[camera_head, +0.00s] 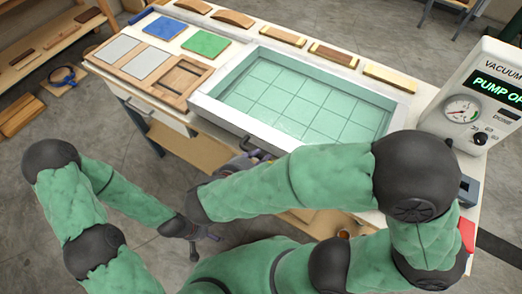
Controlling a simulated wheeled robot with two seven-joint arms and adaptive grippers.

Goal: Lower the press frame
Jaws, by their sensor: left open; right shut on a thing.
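The press frame (404,97) is a pale rectangular frame around a green, grid-lined sheet (310,97). It is at the middle right of the bench; I cannot tell whether its underside is raised or down. A dark handle (254,148) is on its front side. My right gripper (242,161) is beside this handle, partly hidden behind my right forearm. It appears closed around the handle, though the contact is not clear. My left gripper (194,246) is open and low in front of the bench, apart from the frame.
Blue (165,28) and green (205,43) pads, pale panels and a wooden frame (181,82) lie on the bench's left. A vacuum pump box (474,95) stands at right. Shelves (50,30) and floor are at left.

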